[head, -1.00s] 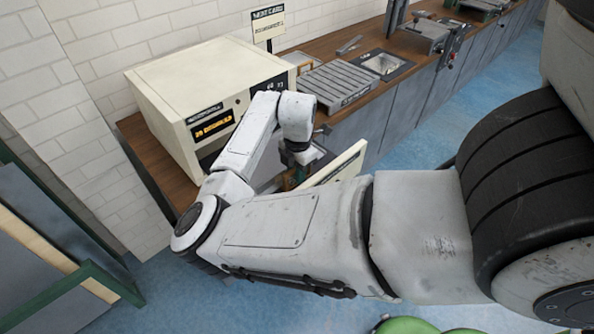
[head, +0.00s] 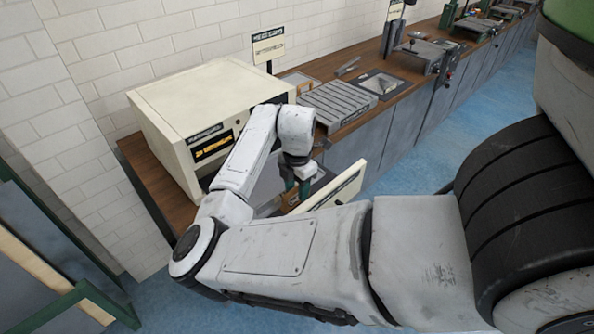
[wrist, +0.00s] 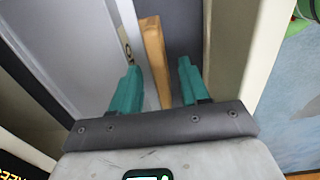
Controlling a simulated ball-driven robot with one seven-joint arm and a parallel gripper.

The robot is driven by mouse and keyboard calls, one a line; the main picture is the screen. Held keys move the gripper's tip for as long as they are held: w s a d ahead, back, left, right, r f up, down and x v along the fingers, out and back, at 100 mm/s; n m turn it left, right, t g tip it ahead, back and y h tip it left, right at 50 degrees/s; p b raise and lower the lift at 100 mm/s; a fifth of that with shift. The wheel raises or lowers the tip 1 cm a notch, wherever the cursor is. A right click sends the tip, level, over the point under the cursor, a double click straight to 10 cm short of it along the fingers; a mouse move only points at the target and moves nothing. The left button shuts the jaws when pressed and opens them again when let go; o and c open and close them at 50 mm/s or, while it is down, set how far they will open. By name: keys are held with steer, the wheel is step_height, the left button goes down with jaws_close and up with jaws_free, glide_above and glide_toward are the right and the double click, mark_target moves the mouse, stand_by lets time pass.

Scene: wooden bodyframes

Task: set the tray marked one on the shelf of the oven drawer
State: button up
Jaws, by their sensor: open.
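The oven drawer is pulled out; its cream front panel (head: 335,187) stands right of my gripper (head: 303,187). In the wrist view my gripper (wrist: 158,88) has its two teal fingers apart. A tan wooden bar (wrist: 153,50), seemingly the tray's handle, lies between and below them, apart from both. A pale grey flat surface (wrist: 70,50) with a small mark at its edge lies left of the bar; it looks like the tray, but I cannot read the number. In the head view a bit of brown wood (head: 288,199) shows beside the fingers. My arm hides most of the drawer's inside.
The cream oven (head: 205,100) stands on the wooden counter (head: 150,165) against the brick wall. A green-framed rack (head: 65,300) is at the lower left. Blue floor is open at the right.

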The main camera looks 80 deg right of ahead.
step_height(320, 180, up, 10)
stand_by(0.3)
steer(key=shift+s+f, duration=0.1)
